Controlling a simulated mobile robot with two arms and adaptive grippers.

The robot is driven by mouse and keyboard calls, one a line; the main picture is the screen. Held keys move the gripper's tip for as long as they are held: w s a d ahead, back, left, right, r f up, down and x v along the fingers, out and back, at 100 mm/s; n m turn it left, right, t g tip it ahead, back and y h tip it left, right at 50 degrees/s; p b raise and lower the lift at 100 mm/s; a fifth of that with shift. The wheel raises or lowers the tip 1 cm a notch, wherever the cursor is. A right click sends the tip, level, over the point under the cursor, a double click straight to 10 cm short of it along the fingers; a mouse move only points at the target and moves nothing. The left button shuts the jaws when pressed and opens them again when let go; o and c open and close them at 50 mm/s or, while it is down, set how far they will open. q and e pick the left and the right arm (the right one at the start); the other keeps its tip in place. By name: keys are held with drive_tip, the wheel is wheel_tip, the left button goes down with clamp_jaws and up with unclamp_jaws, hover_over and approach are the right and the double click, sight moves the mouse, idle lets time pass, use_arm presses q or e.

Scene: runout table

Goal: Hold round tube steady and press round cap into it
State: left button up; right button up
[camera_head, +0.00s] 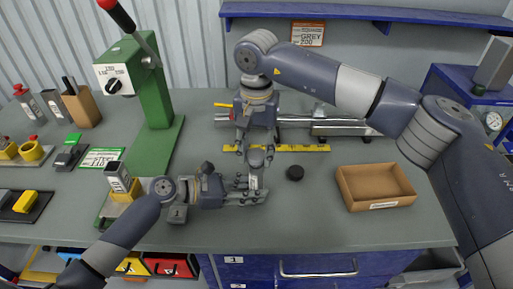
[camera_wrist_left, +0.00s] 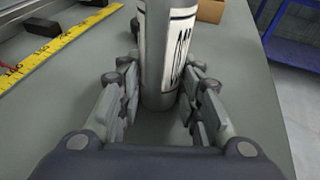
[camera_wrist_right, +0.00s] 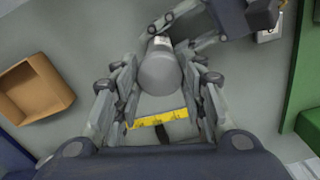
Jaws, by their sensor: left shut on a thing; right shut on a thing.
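The round tube (camera_head: 253,180) is grey with a white printed label and stands upright near the middle of the bench. In the left wrist view the tube (camera_wrist_left: 152,60) stands between the fingers of my left gripper (camera_wrist_left: 160,108), which is shut on it low down. My right gripper (camera_head: 256,149) comes from above and is shut on a grey round piece (camera_head: 257,157), which looks like the round cap, at the tube's top. The right wrist view shows this piece (camera_wrist_right: 160,72) end-on between the fingers. Whether it is seated in the tube is hidden.
A small black round piece (camera_head: 295,173) lies right of the tube. An open cardboard box (camera_head: 400,202) stands further right. A yellow ruler (camera_head: 300,148) and metal rail (camera_head: 345,122) lie behind. A green lever press (camera_head: 152,140) stands left.

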sight(257, 153)
drive_tip(key=shift+f, duration=0.35)
drive_tip(key=o, duration=1)
wheel_tip(257, 153, up, 12)
